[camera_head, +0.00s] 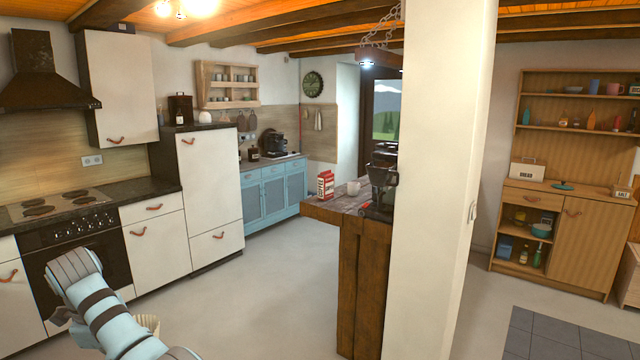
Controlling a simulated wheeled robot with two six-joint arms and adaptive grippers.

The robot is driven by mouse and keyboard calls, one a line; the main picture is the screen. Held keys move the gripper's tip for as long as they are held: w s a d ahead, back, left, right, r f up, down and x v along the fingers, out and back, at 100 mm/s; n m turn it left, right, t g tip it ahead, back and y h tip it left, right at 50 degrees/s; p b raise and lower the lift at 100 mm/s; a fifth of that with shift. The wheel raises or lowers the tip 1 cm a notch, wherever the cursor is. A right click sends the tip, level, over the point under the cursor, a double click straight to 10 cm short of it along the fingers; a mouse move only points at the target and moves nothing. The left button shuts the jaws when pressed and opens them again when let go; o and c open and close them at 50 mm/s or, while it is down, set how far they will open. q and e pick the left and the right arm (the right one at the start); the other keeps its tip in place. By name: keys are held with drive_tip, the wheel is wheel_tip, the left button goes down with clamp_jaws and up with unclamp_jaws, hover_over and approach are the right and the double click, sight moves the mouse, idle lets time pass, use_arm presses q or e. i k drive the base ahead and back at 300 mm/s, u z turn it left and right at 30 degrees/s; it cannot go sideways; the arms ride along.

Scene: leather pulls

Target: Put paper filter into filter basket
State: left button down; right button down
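One of my arms, pale blue with dark bands, comes in at the bottom left; I take it for my left. Its fingers do not show clearly. A cream, ridged edge (149,322) shows just right of this arm, mostly hidden behind it. It looks like a paper filter, but I cannot tell whether it is held. A black coffee maker (383,176) stands on the wooden counter (325,207), partly cut off by the white pillar. I cannot make out a filter basket. My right gripper is not in view.
A red-and-white pack (326,184) and white mug (353,187) stand on the counter. Another dark machine (275,143) is on the blue cabinet (270,195). The white pillar (440,180) blocks the middle right. The floor (265,290) left of the counter is clear.

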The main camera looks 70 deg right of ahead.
sight(379, 183)
drive_tip(key=z, duration=1.3)
drive_tip(key=i, duration=5.85)
drive_tip(key=z, duration=4.5)
drive_tip(key=i, duration=1.7)
drive_tip(key=u, duration=0.05)
